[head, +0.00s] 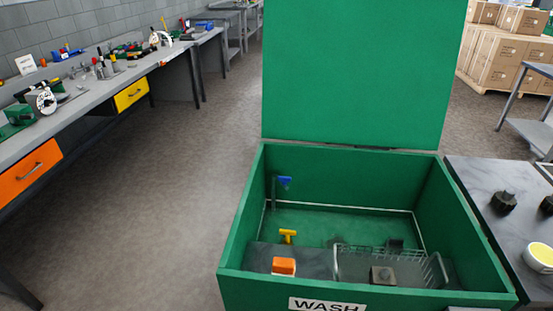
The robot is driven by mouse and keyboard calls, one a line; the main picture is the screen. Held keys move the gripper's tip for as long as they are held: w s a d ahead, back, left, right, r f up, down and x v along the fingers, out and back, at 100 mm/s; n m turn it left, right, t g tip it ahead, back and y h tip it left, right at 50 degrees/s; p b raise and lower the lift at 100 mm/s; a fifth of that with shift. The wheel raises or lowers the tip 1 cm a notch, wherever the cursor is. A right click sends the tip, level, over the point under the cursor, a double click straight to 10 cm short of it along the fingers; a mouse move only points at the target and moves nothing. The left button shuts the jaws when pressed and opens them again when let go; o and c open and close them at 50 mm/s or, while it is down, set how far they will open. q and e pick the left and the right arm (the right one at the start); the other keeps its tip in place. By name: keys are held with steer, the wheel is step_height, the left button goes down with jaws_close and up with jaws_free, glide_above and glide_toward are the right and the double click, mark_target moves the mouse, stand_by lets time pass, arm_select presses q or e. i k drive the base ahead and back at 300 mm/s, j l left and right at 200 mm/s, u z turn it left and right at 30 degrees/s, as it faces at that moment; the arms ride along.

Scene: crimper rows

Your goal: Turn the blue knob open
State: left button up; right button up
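The blue knob (285,182) shows inside the green wash box (231,245), near its back left corner. It sits at the top of a thin dark upright pipe. It is small in the picture, so I cannot tell how far it is turned. A yellow T-shaped handle (288,234) stands nearer the front in the same box. Neither of my grippers is in view.
The box's green lid (355,70) stands upright at the back. Inside are an orange block (284,266) and a wire basket (345,262). Floor (190,200) is clear on the left.

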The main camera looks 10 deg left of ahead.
mark_target(285, 180)
steer(key=i+j, duration=0.45)
steer(key=i, duration=0.25)
steer(key=k, duration=0.5)
steer(key=k+z, duration=0.25)
steer(key=z, duration=0.15)
steer(key=k+l+z, duration=0.15)
steer(key=z, duration=0.25)
steer(key=k+l+z, duration=0.2)
steer(key=k+z, duration=0.2)
steer(key=i+j+z, duration=0.1)
steer(key=j+z, duration=0.3)
steer(key=j, duration=0.35)
steer(key=j+z, duration=0.35)
steer(key=j, duration=0.4)
steer(key=k+j+z, duration=0.1)
steer(key=j+z, duration=0.3)
steer(key=j, duration=0.35)
